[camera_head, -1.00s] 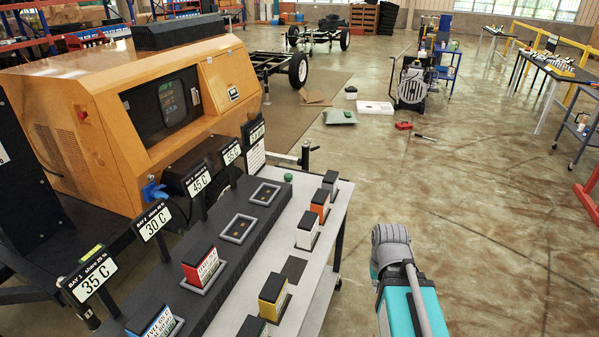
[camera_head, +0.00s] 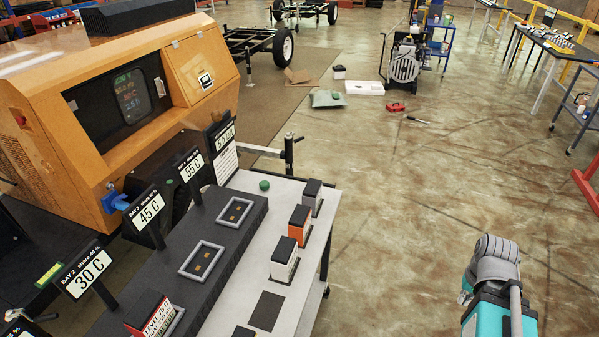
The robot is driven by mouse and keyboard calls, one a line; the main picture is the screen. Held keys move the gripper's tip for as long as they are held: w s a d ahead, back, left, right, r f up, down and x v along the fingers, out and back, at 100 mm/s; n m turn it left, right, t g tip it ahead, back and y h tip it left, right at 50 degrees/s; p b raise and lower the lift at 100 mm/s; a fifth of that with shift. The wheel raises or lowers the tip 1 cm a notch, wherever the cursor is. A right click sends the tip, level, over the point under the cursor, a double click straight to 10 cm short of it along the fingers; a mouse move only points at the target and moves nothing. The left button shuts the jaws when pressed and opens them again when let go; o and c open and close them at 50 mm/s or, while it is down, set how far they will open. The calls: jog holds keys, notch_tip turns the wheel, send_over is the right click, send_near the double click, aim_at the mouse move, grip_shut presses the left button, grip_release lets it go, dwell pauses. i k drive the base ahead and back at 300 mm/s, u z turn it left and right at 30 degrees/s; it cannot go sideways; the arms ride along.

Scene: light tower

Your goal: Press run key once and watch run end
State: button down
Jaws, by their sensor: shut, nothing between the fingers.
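A small round green button (camera_head: 264,185), which may be the run key, sits on the grey bench (camera_head: 253,304) near its far end. The light tower (camera_head: 185,85) is an orange cabinet with a dark, lit display (camera_head: 131,97) whose text I cannot read clearly. Bay signs read 30 C (camera_head: 88,269), 45 C (camera_head: 149,208) and 55 C (camera_head: 191,166). My teal and grey arm shows at the lower right, apart from the bench. My gripper is out of view.
Two empty framed slots (camera_head: 203,261) lie on the dark strip, with a red block (camera_head: 150,315) in a nearer slot. White (camera_head: 283,260), orange (camera_head: 299,225) and grey (camera_head: 312,197) blocks stand along the bench's right edge. Open floor (camera_head: 420,230) lies right of the bench.

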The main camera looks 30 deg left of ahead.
aim_at(264, 185)
jog(key=i, duration=1.5)
jog(key=u, duration=0.8)
